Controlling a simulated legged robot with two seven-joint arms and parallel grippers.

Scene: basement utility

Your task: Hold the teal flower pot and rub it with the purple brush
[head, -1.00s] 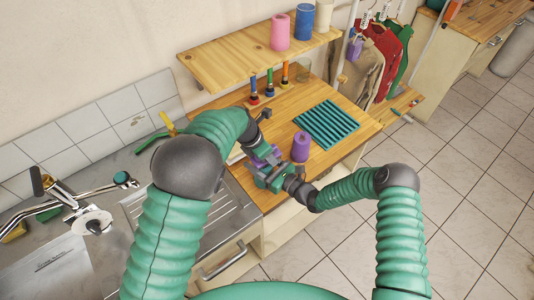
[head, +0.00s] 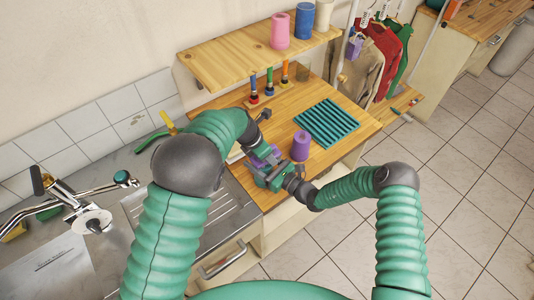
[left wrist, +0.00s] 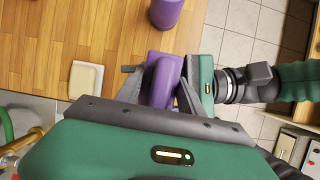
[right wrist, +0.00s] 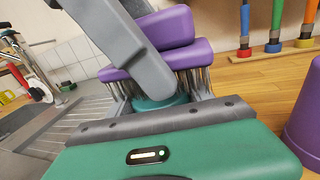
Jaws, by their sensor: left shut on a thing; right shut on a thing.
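The purple brush (right wrist: 165,45) has a purple back and pale bristles. My left gripper (head: 258,158) is shut on it; the brush also shows between the fingers in the left wrist view (left wrist: 161,80). My right gripper (head: 272,177) is shut on the teal flower pot (right wrist: 162,104), low in front of the brush. Only a small teal part of the pot shows in the right wrist view, as a finger covers much of it. The bristles point down at the pot and appear to be against it. In the head view the grippers hide the pot.
A purple cylinder (head: 301,146) stands on the wooden counter close to my right gripper. Behind it lies a ribbed teal mat (head: 326,124). Several colored-handled tools (head: 269,82) stand at the back under a shelf (head: 250,62). A pale block (left wrist: 86,79) lies near the sink.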

